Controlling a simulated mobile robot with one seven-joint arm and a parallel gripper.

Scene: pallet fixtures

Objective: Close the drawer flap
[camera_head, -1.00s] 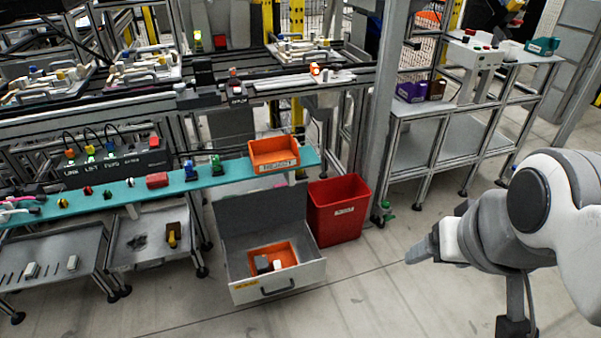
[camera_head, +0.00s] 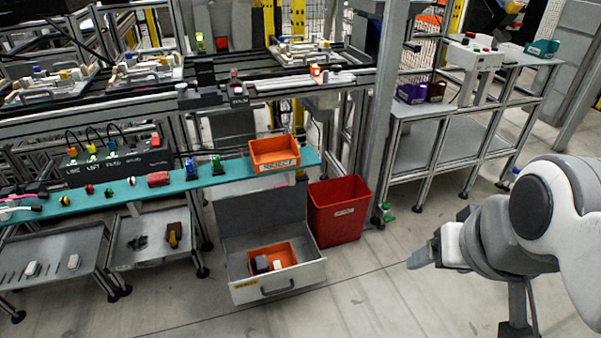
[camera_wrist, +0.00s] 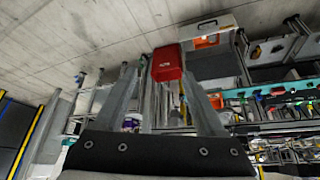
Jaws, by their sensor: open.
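The grey-white drawer (camera_head: 279,287) is pulled out low under the teal shelf, its dark handle on the front face. An orange bin with small dark and white items lies inside it. A grey panel (camera_head: 262,218) stands upright at the back of the drawer; I cannot tell whether it is the flap. My gripper (camera_head: 422,257) is to the right of the drawer, well apart from it, over the floor. In the wrist view my gripper (camera_wrist: 165,95) has its fingers spread and nothing between them; the drawer (camera_wrist: 207,31) shows upside down at the top.
A red bin (camera_head: 338,210) stands on the floor right beside the drawer. An orange tray (camera_head: 274,154) sits on the teal shelf (camera_head: 225,171) above. A metal post (camera_head: 384,110) rises behind the red bin. The floor in front of the drawer is clear.

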